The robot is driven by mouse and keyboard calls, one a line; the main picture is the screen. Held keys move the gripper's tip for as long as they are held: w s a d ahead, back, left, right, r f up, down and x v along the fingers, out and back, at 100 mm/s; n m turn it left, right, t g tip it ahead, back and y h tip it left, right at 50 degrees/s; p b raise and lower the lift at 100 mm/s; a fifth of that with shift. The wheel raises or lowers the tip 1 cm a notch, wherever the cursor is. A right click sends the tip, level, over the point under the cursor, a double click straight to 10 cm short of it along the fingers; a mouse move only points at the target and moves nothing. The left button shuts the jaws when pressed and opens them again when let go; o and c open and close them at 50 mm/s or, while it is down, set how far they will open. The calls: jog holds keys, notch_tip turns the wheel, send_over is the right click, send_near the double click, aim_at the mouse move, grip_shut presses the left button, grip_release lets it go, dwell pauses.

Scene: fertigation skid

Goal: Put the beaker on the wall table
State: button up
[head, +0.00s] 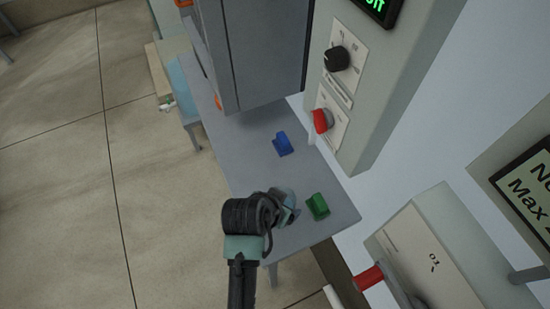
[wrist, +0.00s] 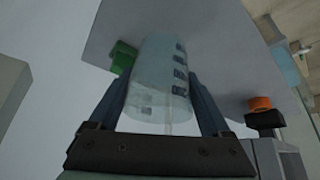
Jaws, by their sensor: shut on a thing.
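The beaker (wrist: 160,85) is a clear, pale cylinder with dark markings on its side. In the wrist view it stands between the two fingers of my gripper (wrist: 165,110), which is shut on it. In the head view my gripper (head: 284,206) is over the near end of the grey wall table (head: 240,150), just left of a green object. The beaker is mostly hidden there by my wrist. The table's grey surface also shows behind the beaker in the wrist view (wrist: 215,45). I cannot tell whether the beaker touches the table.
A green object (head: 317,206) lies close to the right of my gripper, and a blue object (head: 283,143) lies farther back. A large grey cabinet (head: 255,50) stands at the table's far end. A wall panel with a black knob (head: 336,58) and red switch (head: 322,120) rises on the right.

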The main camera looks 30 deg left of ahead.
jog(key=shift+s+f, duration=0.2)
jog(key=shift+f, duration=2.95)
jog(key=shift+w+f, duration=0.1)
jog(key=o, duration=1.4)
jog(key=shift+o, duration=0.2)
jog(key=v, duration=1.2)
